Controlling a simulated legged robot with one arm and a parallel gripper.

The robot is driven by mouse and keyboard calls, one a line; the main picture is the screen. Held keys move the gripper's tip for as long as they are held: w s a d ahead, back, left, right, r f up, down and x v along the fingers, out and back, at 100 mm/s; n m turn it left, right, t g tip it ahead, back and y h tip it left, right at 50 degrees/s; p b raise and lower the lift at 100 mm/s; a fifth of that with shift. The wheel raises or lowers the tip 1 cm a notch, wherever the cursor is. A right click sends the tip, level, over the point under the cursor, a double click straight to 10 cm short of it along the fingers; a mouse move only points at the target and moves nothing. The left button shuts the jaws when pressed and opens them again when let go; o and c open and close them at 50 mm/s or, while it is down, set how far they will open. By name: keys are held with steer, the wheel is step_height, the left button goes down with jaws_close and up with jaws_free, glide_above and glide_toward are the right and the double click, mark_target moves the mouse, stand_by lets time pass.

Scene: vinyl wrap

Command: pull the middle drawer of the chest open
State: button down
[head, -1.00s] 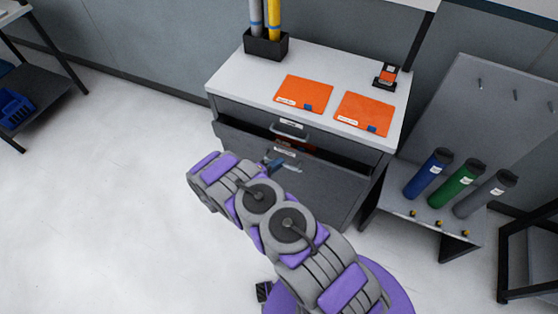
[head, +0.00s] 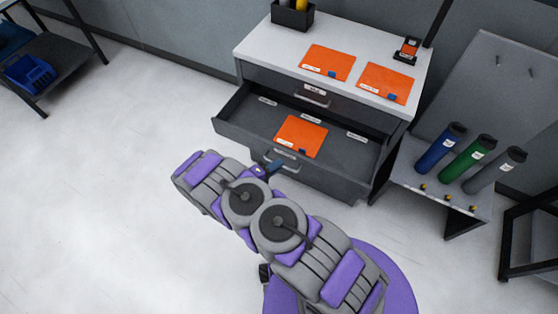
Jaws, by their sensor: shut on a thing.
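The grey chest (head: 249,55) with a white top stands in the upper middle of the head view. Its middle drawer (head: 350,166) is pulled well out, and the inside shows. An orange packet (head: 302,136) lies on the drawer floor, with small white labels around it. The drawer handle (head: 283,161) sits on the front panel. My gripper (head: 270,168) is at the left part of this handle, shut on it; my arm partly hides the fingers and the drawer front. The top drawer (head: 310,97) is closed. The lower part of the chest is mostly hidden.
Two orange packets (head: 328,62) and a small black and orange holder (head: 408,50) lie on the chest top, with a black bin (head: 293,16) behind. A rack with blue, green and grey rolls (head: 440,148) stands right.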

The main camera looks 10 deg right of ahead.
steer(key=shift+s+f, duration=0.2)
steer(key=c, duration=1.3)
jaws_free()
steer(key=shift+w, duration=0.15)
steer(key=shift+o, duration=0.7)
steer(key=shift+r, duration=0.1)
steer(key=p+v, duration=0.2)
steer(key=v, duration=1.5)
steer(key=shift+a+p, duration=0.25)
steer(key=shift+p, duration=0.1)
